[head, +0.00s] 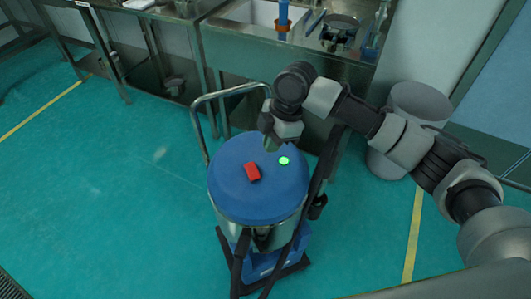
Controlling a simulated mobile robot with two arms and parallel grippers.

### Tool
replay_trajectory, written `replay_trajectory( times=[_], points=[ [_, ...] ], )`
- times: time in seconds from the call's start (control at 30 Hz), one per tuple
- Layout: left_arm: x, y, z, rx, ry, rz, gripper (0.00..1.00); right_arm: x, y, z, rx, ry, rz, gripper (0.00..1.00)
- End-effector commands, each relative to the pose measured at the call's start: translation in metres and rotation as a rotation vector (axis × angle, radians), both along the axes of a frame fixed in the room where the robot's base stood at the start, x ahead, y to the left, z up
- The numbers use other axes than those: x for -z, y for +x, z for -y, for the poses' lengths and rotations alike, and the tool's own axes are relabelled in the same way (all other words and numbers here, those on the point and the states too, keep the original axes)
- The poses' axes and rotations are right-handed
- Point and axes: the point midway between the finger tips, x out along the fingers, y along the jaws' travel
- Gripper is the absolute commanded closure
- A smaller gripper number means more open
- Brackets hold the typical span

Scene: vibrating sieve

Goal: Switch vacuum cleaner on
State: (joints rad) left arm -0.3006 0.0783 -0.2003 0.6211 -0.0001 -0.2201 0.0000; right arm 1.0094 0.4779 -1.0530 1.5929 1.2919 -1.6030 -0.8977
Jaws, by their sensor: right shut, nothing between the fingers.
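The vacuum cleaner (240,198) stands on the floor in the middle of the head view, with a blue round lid and a metal body. A red switch (252,172) sits on the lid, left of its centre. A bright green round light (284,160) shows on the lid, to the right of the switch. My right gripper (271,146) is shut and empty, over the far edge of the lid, pointing down. It is beyond the switch and the green light; whether it touches the lid I cannot tell. My left gripper is not in view.
A metal handle (199,128) rises behind the vacuum cleaner, and a dark hose (322,172) runs down its right side. A grey bin (416,103) stands at the right. A steel sink counter (235,50) is at the back. Green floor is free at the left.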

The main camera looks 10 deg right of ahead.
Motion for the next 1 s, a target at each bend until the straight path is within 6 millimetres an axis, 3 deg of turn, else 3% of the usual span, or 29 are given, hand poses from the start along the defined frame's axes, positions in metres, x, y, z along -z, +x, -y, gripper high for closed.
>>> replay_trajectory(
  times=[0.23, 0.73, 0.87, 1.0],
  points=[
    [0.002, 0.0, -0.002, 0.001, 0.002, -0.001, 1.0, -0.022, -0.003, 0.008, 0.001, 0.0, 0.0, 1.0],
    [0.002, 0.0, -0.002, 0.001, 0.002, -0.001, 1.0, -0.024, -0.003, 0.009, 0.0, 0.0, -0.001, 1.0],
    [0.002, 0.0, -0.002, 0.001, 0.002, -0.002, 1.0, -0.019, -0.007, 0.006, 0.004, 0.004, -0.004, 1.0],
    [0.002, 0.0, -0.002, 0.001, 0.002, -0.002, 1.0, 0.004, -0.027, -0.009, 0.048, 0.034, -0.008, 1.0]
  ],
)
